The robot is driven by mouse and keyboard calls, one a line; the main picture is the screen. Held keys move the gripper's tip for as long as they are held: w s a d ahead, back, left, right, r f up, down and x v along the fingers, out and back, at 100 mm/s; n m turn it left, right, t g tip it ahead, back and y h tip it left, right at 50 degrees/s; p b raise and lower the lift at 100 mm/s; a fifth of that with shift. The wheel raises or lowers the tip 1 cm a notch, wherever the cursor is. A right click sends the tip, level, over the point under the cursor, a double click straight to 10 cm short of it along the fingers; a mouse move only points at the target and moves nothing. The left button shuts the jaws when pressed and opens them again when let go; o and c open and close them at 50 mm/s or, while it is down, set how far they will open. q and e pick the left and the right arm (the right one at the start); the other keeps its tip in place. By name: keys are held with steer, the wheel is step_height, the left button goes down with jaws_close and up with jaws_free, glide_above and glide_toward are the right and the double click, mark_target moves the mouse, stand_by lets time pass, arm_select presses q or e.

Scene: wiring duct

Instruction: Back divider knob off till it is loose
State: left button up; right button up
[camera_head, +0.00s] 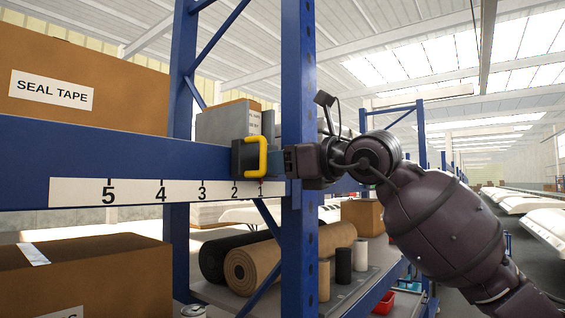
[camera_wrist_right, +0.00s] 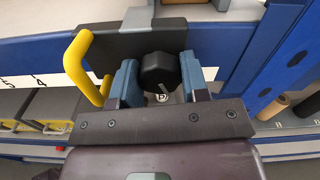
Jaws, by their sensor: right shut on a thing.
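The divider is a dark block (camera_head: 241,158) with a yellow handle (camera_head: 263,156), seated on the blue beam (camera_head: 100,160) above the marks 2 and 1. In the right wrist view the dark divider body (camera_wrist_right: 120,42) and yellow handle (camera_wrist_right: 82,68) show at the upper left. The black knob (camera_wrist_right: 160,71) sits between the two blue-grey fingers of my right gripper (camera_wrist_right: 161,78), which is shut on it. In the head view my right gripper (camera_head: 284,163) reaches the divider from the right, and the knob is hidden. My left gripper is not in view.
A white number strip (camera_head: 130,191) runs along the beam. A blue upright post (camera_head: 298,80) stands close beside my right gripper. Cardboard boxes (camera_head: 85,75) stand above and below the beam at left. Rolls (camera_head: 250,268) lie on the lower shelf.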

steer(key=n+b, duration=0.3)
steer(key=n, duration=0.1)
steer(key=shift+f, duration=0.15)
steer(key=n+b, duration=0.1)
steer(key=n, duration=0.5)
steer(key=shift+n+b, duration=0.3)
steer(key=shift+b, duration=0.1)
steer(key=shift+n, duration=0.9)
steer(key=n, duration=0.2)
steer(key=shift+n, duration=0.4)
steer(key=n, duration=0.4)
steer(key=shift+n, duration=0.7)
